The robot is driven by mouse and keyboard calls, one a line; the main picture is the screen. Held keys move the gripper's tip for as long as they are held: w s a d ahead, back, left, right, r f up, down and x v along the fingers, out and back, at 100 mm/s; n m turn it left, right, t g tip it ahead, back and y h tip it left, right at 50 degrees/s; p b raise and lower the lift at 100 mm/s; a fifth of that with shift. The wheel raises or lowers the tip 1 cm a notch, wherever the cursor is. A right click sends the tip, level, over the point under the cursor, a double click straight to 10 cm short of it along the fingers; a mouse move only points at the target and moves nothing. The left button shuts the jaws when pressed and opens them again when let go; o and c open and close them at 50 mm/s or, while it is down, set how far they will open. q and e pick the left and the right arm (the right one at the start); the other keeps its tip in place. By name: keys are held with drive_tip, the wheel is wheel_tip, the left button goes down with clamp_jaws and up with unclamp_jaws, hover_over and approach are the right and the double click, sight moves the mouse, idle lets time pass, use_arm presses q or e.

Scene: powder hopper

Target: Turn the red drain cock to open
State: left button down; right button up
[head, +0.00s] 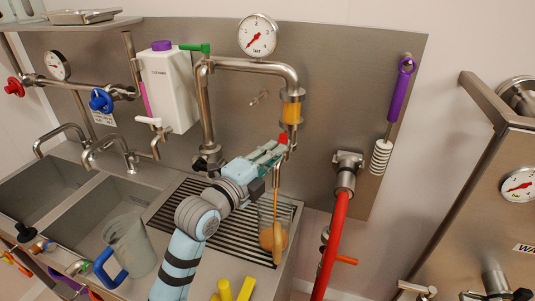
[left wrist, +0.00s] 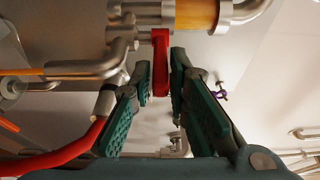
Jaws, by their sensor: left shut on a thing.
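The red drain cock (head: 283,139) sits on the pipe under the amber sight glass (head: 291,112). In the left wrist view its red handle (left wrist: 160,62) stands between my green finger pads, with the amber glass (left wrist: 197,15) above. My left gripper (head: 278,152) is shut on the red handle, which its fingers partly hide in the head view. An orange-brown strand (head: 277,185) runs down from below the cock to a clear vessel (head: 264,222) with orange contents on the slotted drainer (head: 185,210). I cannot tell for sure if the strand is flowing liquid. My right gripper is out of view.
A pressure gauge (head: 257,35) and a white cleaner container (head: 168,88) are behind. A red hose (head: 332,240) hangs right of the drainer. A clear jug (head: 130,245) and yellow pieces (head: 235,291) are in front. A purple-handled brush (head: 397,95) hangs at right.

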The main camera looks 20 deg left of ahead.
use_arm(q)
drive_tip(key=c, duration=1.8)
unclamp_jaws()
drive_tip(key=shift+d, duration=0.15)
drive_tip(key=shift+o, duration=1.4)
drive_tip(key=shift+w+d, duration=0.1)
drive_tip(key=shift+d, duration=0.1)
drive_tip(key=s, duration=0.9)
drive_tip(key=shift+d+p, duration=0.15)
drive_tip(key=shift+p, duration=0.3)
drive_tip(key=shift+w, duration=0.15)
